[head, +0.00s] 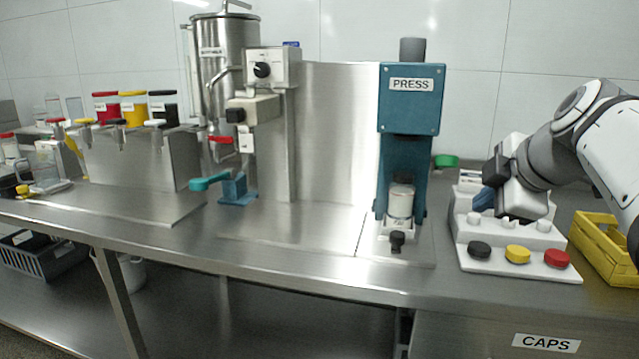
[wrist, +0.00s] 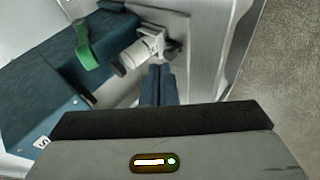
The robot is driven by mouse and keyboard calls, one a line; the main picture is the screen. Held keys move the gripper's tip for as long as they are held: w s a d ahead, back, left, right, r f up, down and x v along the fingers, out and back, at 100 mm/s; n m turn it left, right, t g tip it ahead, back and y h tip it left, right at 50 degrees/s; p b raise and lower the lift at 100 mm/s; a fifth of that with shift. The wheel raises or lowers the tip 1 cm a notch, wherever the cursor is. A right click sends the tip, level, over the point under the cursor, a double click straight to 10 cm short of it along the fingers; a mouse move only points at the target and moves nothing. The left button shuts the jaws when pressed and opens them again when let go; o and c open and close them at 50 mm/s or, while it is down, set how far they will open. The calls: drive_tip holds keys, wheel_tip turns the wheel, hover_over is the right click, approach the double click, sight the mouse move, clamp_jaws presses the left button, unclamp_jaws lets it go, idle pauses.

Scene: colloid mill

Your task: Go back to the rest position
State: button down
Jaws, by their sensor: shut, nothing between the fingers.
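My gripper (head: 483,199) is at the right of the head view, above the white cap stand, with its blue fingers pointing left. In the wrist view my gripper (wrist: 158,72) has its two fingers together with nothing between them. The teal press (head: 408,100) stands to the left of my gripper, clear of it in the head view. A white jar (head: 401,201) stands upright in the press. It also shows in the wrist view as a pale jar (wrist: 143,47) beyond the fingertips.
The white stand (head: 513,261) holds black, yellow and red caps below my gripper. A yellow crate (head: 590,235) is at the right. The steel mill (head: 225,60) and a rack (head: 140,165) with coloured tubs are to the left. The bench front before the press is clear.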

drive_tip(key=s+a+f+m+g+p, duration=0.1)
drive_tip(key=s+a+m+g+p, duration=0.2)
drive_tip(key=p, duration=0.8)
drive_tip(key=s+a+f+m+g+h+p, duration=0.1)
drive_tip(key=s+a+m+g+p, duration=0.2)
drive_tip(key=s+a+m+p, duration=0.4)
drive_tip(key=s+m+p, duration=0.4)
drive_tip(key=m+p, duration=0.1)
drive_tip(key=shift+s+a+f+m+g, duration=0.2)
drive_tip(key=shift+f+m+g, duration=0.1)
drive_tip(key=shift+f, duration=0.1)
